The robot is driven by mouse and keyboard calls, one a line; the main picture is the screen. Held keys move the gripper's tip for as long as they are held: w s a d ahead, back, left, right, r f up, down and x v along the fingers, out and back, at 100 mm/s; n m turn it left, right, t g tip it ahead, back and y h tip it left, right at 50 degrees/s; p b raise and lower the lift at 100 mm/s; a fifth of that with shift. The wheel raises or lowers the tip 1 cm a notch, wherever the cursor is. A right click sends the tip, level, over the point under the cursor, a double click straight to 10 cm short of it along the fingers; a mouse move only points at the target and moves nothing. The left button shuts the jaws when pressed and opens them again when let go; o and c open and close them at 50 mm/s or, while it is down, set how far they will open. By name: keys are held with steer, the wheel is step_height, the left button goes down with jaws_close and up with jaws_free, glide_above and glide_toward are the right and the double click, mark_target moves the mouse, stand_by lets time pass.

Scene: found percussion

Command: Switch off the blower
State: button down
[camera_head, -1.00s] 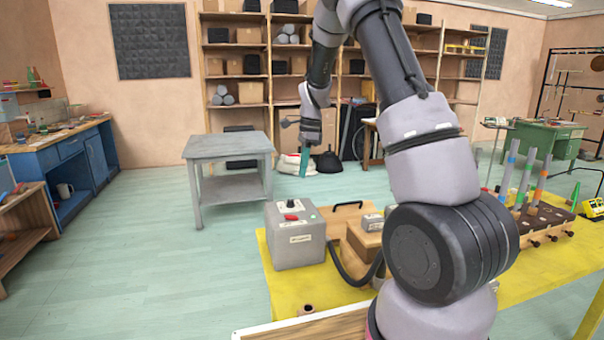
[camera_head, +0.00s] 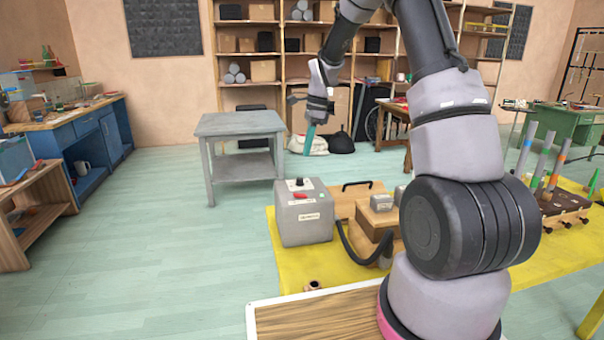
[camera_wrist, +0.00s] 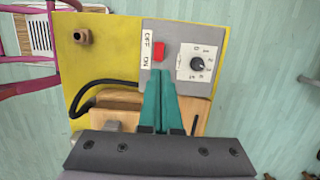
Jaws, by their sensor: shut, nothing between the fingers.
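The blower is a grey box (camera_head: 305,228) standing on the yellow mat (camera_head: 285,275) in the head view. On its top are a red switch (camera_head: 305,195) and a black knob (camera_head: 299,182). In the wrist view the red switch (camera_wrist: 159,50) sits beside a label reading OFF and ON, and the dial knob (camera_wrist: 197,63) is to its right. The switch lies nearer the OFF end of the label. My gripper (camera_head: 308,150) is shut and empty, above the blower in the head view. Its teal fingers (camera_wrist: 161,75) point toward the switch in the wrist view; contact is not visible.
A black hose (camera_head: 357,255) runs from the blower to a wooden box (camera_head: 375,235). Upright tubes (camera_head: 527,150) stand at the right. A grey table (camera_head: 240,125) stands behind the blower. The floor to the left is clear.

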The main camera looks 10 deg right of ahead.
mark_target(298, 194)
steer(key=x, duration=1.3)
steer(key=shift+f, duration=0.3)
steer(key=shift+a+f, duration=0.1)
steer(key=shift+a, duration=0.05)
steer(key=shift+a+f+h, duration=0.1)
steer(key=shift+h, duration=0.2)
steer(key=shift+s+d+f, duration=0.1)
steer(key=shift+d, duration=0.15)
